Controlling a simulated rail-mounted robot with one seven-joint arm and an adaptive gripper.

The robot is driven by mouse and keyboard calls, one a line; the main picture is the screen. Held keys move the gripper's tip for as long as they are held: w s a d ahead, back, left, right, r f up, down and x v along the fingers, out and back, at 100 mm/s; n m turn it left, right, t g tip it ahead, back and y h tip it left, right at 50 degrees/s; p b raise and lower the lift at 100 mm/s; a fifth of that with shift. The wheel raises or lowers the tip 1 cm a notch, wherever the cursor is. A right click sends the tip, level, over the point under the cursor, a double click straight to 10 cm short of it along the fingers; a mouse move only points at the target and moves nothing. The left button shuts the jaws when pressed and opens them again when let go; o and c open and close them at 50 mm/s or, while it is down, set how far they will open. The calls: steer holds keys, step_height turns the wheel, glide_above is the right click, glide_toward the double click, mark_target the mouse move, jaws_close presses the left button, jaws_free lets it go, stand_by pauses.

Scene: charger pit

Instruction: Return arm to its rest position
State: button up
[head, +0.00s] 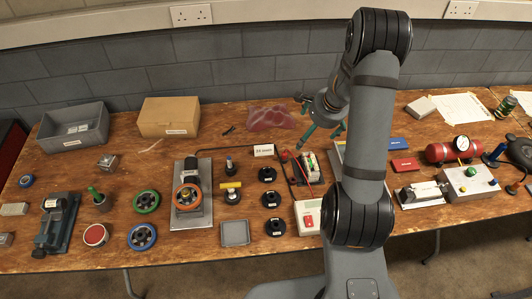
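My arm rises from the bottom of the head view, bends at the top, and comes down behind its own upright link. My gripper (318,141) hangs over the back middle of the wooden bench (225,258). Its green fingers are spread apart with nothing seen between them. It is near the crumpled red bag (272,116) and above the small battery-like unit with leads (308,165). Part of the wrist and the bench behind the upright link are hidden.
A grey bin (72,143) and a cardboard box (168,118) stand at the back left. A red cylinder with a gauge (440,153) lies at the right. The block wall (230,70) is behind.

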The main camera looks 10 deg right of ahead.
steer(key=w+a+f+m+y+b, duration=0.1)
steer(key=w+a+f+m+b, duration=0.1)
steer(key=f+b, duration=0.3)
steer(key=x, duration=0.4)
steer(key=shift+a+f, duration=0.2)
stand_by(0.4)
steer(key=p+v, duration=0.5)
steer(key=v, duration=0.5)
steer(key=shift+d+r, duration=0.1)
